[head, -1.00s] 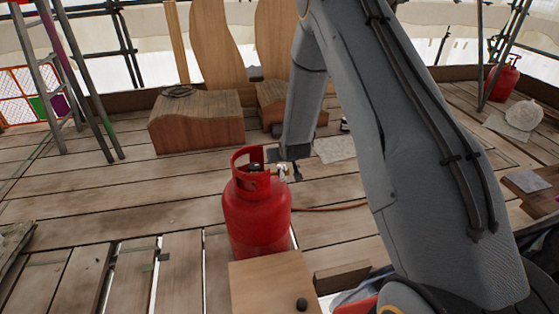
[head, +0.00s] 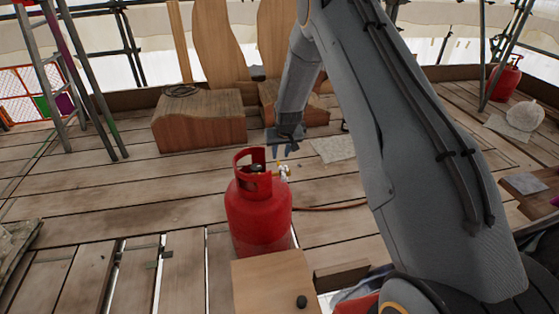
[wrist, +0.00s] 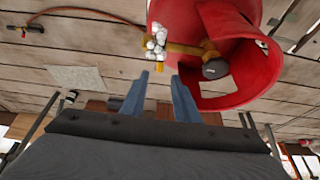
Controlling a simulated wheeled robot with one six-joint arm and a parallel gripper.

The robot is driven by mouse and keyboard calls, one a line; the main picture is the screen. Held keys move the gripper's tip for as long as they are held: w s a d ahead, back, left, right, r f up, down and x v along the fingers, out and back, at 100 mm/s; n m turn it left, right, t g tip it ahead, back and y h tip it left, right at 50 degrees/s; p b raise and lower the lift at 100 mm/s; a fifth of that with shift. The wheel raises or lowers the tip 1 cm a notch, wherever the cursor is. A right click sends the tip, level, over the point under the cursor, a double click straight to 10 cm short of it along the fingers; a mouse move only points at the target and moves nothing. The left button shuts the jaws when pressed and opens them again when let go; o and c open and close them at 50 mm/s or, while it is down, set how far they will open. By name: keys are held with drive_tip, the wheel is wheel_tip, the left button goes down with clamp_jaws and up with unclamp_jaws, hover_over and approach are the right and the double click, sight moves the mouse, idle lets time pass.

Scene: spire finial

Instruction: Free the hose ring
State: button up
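A red gas bottle (head: 258,212) stands upright on the plank deck, its collar open towards my gripper. In the wrist view, its collar (wrist: 240,45) surrounds a brass valve (wrist: 186,48) with a dark round knob (wrist: 215,68). A white, knobbly fitting (wrist: 156,40) sits at the valve's outer end, and a reddish hose (wrist: 90,13) runs to it. I cannot make out a separate hose ring. My gripper (wrist: 160,78) is open and empty, its two blue-grey fingers pointing at the fitting. In the head view my gripper (head: 283,152) is just behind the valve.
A wooden box (head: 268,280) stands in front of the bottle. Carved wooden blocks (head: 198,122) are behind, a ladder (head: 48,80) at left, and another red bottle (head: 506,82) far right. The planks left of the bottle are mostly clear.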

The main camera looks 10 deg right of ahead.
sight(279, 164)
drive_tip(key=shift+x, duration=3.85)
drive_tip(key=shift+c, duration=0.4)
drive_tip(key=shift+s, duration=0.1)
clamp_jaws()
